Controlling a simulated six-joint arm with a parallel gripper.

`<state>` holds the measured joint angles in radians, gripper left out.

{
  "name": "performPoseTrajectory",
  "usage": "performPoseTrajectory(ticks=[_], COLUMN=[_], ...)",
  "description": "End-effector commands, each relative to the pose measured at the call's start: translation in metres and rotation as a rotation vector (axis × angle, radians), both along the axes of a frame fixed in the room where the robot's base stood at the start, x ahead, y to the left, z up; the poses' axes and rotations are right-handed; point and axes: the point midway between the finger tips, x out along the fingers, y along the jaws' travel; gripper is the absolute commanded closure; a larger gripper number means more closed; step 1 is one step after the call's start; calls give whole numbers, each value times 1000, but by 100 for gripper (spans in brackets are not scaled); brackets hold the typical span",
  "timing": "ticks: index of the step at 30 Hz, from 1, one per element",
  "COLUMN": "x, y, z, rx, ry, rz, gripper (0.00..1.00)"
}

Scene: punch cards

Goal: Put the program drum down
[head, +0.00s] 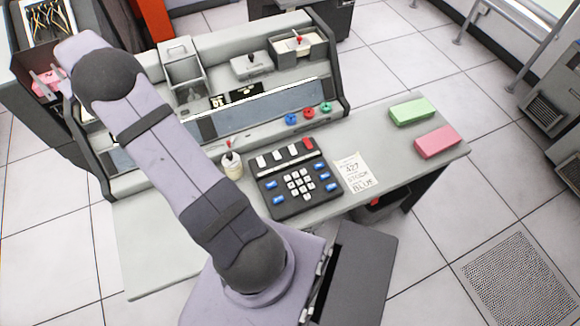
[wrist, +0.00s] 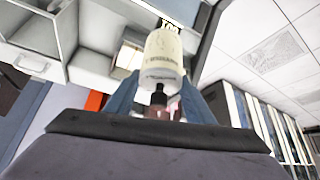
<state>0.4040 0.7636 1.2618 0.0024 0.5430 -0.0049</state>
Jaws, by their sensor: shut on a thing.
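My gripper shows in the wrist view (wrist: 158,105) with its two blue fingers either side of a dark knob. A cream cylinder with dark print, which I take as the program drum (wrist: 163,58), sits at the fingertips, partly hidden by them. A small dark red part shows between the fingers beside the knob. In the head view my arm covers the gripper, so its height over the desk cannot be told. A small cream pot-like thing (head: 232,167) with a black and red top stands beside my arm there; I cannot tell whether it is the same thing.
A keypad (head: 297,178) with blue, white and red keys lies on the desk (head: 150,255). To its right are a note (head: 355,172), a green block (head: 412,111) and a pink block (head: 437,141). The grey machine (head: 215,45) with trays and knobs stands behind.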

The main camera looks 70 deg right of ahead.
Motion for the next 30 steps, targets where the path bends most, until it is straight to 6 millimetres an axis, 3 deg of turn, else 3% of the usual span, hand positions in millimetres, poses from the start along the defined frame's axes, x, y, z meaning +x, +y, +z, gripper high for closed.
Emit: performPoseTrajectory(ticks=[1, 8, 15, 21, 26, 30], x=[-2, -25, -68, -102, -124, -128], y=[21, 99, 171, 207, 221, 223], z=[-1, -17, -33, -44, -53, -55], rx=[0, -1, 0, 0, 0, -1], ry=[-1, -2, -2, -1, 0, -2], rz=[27, 135, 243, 300, 326, 327], gripper=[83, 83, 83, 83, 83, 83])
